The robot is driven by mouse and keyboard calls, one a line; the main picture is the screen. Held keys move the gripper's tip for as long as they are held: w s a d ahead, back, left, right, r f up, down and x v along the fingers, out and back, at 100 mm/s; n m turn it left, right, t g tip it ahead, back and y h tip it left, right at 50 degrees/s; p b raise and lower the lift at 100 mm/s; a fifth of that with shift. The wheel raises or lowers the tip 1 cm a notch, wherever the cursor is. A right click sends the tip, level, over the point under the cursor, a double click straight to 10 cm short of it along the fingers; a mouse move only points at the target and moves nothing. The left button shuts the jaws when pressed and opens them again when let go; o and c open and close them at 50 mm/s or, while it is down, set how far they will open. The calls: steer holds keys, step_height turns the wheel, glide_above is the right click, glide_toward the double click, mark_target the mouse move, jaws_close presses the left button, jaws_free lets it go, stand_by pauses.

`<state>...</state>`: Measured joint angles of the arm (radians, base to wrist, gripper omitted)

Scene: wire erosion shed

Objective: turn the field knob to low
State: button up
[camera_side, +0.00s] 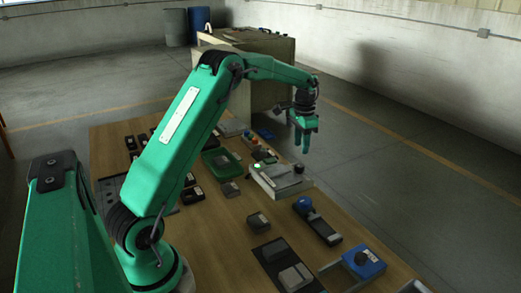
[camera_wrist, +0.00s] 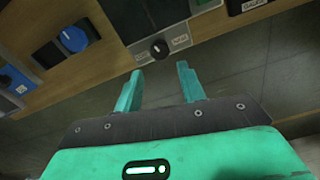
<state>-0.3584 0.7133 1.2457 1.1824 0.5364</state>
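In the side view the knob (camera_side: 299,168) stands at the right end of a pale box (camera_side: 284,184) with a lit green spot. My gripper (camera_wrist: 160,68) is open and empty, its two green fingers apart and the knob showing beyond the gap. In the side view my gripper (camera_side: 303,148) hangs above the knob, apart from it.
A dark unit with a blue knob (camera_side: 304,203) and a blue box (camera_side: 364,263) stand nearer the camera on the wooden table (camera_side: 215,255). A green tray (camera_side: 221,161) and several small dark blocks lie left of the pale box. Open floor lies right of the table.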

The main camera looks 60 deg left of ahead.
mark_target(300, 165)
steer(key=m, duration=0.4)
steer(key=shift+f, duration=0.1)
steer(key=shift+f, duration=3.85)
steer(key=shift+c, duration=0.2)
steer(key=c, duration=0.7)
